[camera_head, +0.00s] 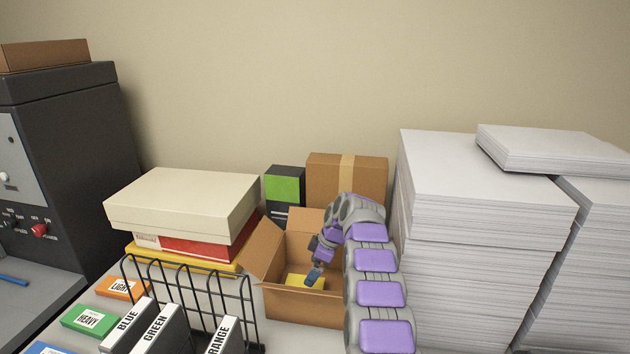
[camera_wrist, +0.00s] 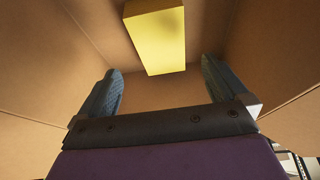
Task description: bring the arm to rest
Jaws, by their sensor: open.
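My arm, purple and grey, rises at the lower middle of the head view and bends over an open cardboard box (camera_head: 302,306). My gripper (camera_head: 313,280) points down into the box's opening. In the wrist view my gripper (camera_wrist: 162,85) has its two fingers wide apart with nothing between them. A yellow block (camera_head: 298,282) lies inside the box. In the wrist view the yellow block (camera_wrist: 156,37) is beyond the fingertips, apart from them, and the box's brown walls (camera_wrist: 45,60) surround the view.
Tall paper stacks (camera_head: 470,250) stand close to the right of my arm. A closed carton (camera_head: 325,180) and a black-green box (camera_head: 285,188) stand behind. A wire rack (camera_head: 250,310) with labelled binders, a cream box (camera_head: 185,205) and a dark machine (camera_head: 75,150) are to the left. Space above is clear.

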